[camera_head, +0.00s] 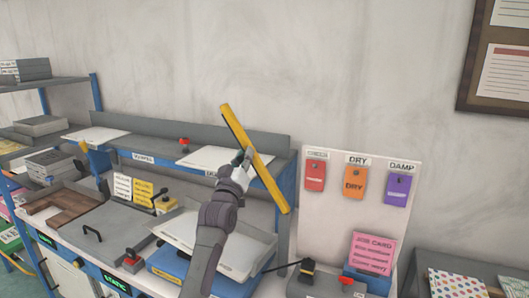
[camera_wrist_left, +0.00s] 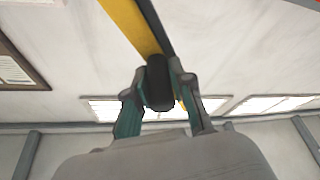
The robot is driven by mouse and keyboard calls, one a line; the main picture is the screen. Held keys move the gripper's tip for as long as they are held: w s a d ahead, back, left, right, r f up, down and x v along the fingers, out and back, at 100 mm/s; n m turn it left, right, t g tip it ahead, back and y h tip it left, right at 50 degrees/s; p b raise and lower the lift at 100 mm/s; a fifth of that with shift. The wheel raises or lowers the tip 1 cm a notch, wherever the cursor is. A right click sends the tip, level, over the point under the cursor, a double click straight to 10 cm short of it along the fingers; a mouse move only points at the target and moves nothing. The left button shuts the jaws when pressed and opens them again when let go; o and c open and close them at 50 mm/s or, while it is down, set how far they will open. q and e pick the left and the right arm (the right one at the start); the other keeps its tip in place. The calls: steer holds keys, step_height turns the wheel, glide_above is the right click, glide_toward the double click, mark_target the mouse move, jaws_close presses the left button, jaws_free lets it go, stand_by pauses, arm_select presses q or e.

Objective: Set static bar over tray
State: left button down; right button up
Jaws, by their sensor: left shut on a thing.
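The static bar (camera_head: 266,178) is a long yellow bar with a dark strip along one side. My left gripper (camera_head: 243,158) is shut on it near its middle and holds it up, tilted, in front of the back shelf. In the left wrist view the bar (camera_wrist_left: 128,24) runs up from between the fingers of my left gripper (camera_wrist_left: 158,82). The pale tray (camera_head: 237,262) sits on a blue base on the bench, below the bar and partly hidden by my left arm. My right gripper is in neither view.
A raised shelf (camera_head: 150,147) with pale sheets and a red-topped item runs behind. A board (camera_head: 335,205) with red, orange and purple tags stands at right. A pink job card (camera_head: 372,250) stands before it. A brown piece (camera_head: 62,208) lies at left.

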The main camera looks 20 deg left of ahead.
arm_select(q)
steer(key=a+f+n+g+y, duration=0.1)
steer(key=a+f+n+g, duration=0.1)
steer(key=a+f+n, duration=0.2)
steer(key=a+f+n+g+y, duration=0.2)
steer(key=a+f+n, duration=0.2)
steer(key=f+n, duration=0.5)
steer(key=shift+w+a+f+n, duration=0.15)
steer(key=shift+a+f+n, duration=0.2)
steer(key=shift+f, duration=1.75)
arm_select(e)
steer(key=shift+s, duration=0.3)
arm_select(q)
steer(key=shift+f, duration=0.1)
steer(key=c, duration=1)
jaws_free()
steer(key=shift+a, duration=0.1)
steer(key=v, duration=0.7)
